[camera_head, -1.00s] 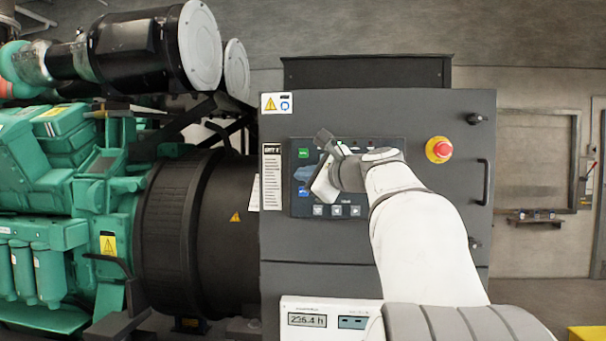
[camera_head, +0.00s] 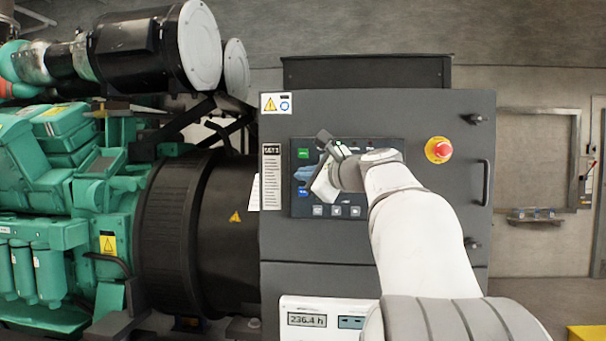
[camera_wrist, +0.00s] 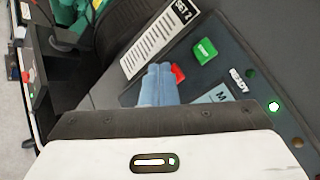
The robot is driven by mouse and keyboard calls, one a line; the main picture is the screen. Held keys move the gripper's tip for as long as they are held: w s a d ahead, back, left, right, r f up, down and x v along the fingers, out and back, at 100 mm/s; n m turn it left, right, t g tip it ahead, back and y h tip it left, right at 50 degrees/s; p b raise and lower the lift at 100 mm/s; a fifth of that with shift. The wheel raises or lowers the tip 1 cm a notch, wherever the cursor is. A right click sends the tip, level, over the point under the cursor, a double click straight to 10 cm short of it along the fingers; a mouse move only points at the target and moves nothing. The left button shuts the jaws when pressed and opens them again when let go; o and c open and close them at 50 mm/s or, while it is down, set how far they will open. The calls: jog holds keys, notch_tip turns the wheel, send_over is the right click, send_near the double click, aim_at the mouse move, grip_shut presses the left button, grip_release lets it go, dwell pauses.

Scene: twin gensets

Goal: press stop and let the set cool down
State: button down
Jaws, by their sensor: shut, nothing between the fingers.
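The grey control cabinet (camera_head: 380,240) of the genset carries a dark control panel (camera_head: 393,203). My gripper (camera_wrist: 158,68) is shut and empty, with its pale blue fingertips over the panel in the wrist view. The red button (camera_wrist: 178,73) shows right beside the tips, partly covered by them. I cannot tell whether they touch it. The green button (camera_wrist: 204,51) lies up and right of the tips, clear of them. A lamp (camera_wrist: 273,106) near the READY label glows green-white.
A red mushroom button on a yellow base (camera_head: 438,150) sits right of the panel. A door handle (camera_head: 485,182) juts from the cabinet's right edge. A white hour meter (camera_head: 308,320) stands below. The green engine (camera_head: 60,190) and black housing (camera_head: 190,215) fill the left.

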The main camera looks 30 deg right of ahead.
jog(key=shift+w+d, duration=0.25)
jog(key=shift+w, duration=0.15)
dwell(0.4)
jog(key=shift+s+a, duration=0.1)
jog(key=shift+s, duration=0.05)
jog(key=shift+s+a, duration=0.45)
jog(key=shift+s, duration=0.2)
jog(key=s+a, duration=0.1)
jog(key=s+a+b, duration=0.1)
jog(key=s, duration=0.1)
jog(key=s+a+b, duration=0.1)
jog(key=s, duration=0.1)
jog(key=shift+a, duration=0.15)
dwell(0.8)
